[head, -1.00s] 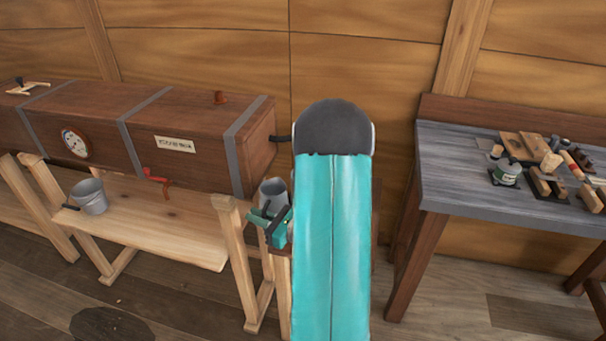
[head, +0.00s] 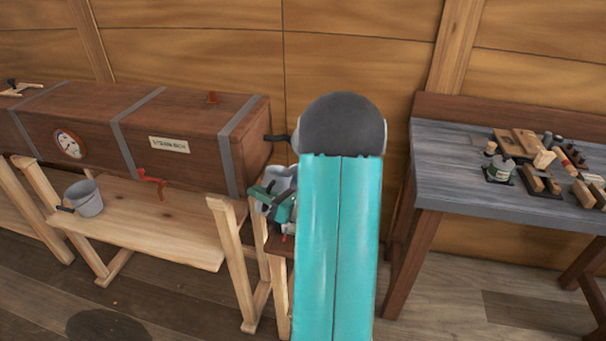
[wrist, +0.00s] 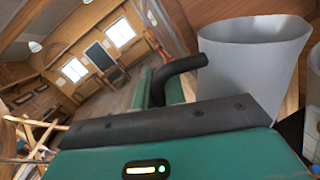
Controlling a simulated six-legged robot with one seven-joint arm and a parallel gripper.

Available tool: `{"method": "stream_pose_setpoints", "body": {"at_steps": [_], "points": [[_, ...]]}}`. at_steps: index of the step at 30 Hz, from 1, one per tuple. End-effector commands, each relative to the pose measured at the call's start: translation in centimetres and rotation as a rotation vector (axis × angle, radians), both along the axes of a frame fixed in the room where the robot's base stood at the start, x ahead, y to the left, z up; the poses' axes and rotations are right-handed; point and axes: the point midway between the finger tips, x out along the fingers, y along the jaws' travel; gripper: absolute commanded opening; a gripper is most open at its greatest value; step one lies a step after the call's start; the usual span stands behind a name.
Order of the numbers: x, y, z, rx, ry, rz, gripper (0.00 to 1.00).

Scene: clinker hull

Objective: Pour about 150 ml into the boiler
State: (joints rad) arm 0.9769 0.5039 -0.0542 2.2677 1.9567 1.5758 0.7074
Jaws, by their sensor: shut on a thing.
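A grey metal jug (head: 279,179) shows left of my arm, partly hidden by it. In the wrist view the jug (wrist: 255,75) stands large at the right with its wide mouth showing. Its dark curved handle (wrist: 180,72) runs between the teal fingers of my gripper (wrist: 160,88), which is shut on it. In the head view my gripper (head: 273,203) is just in front of the jug. I cannot tell how far the jug is tilted or what is in it. No boiler can be made out for sure; my arm covers the area right of the jug.
A long brown wooden steam box (head: 185,140) rests on trestles at the left, with a grey bucket (head: 85,198) on the shelf below. A dark pipe (head: 276,138) leaves its right end. A grey-topped workbench (head: 455,185) with several tools stands at the right.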

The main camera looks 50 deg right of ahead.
Motion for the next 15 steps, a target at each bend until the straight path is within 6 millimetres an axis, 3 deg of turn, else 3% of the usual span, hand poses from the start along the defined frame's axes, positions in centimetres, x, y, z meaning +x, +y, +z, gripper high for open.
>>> {"method": "stream_pose_setpoints", "body": {"at_steps": [6, 15], "points": [[-0.2, -1.5, 3.2, 0.128, -0.019, 0.001, 0.00], [-0.5, -3.8, 4.8, 0.338, -0.040, 0.000, 0.00]]}}
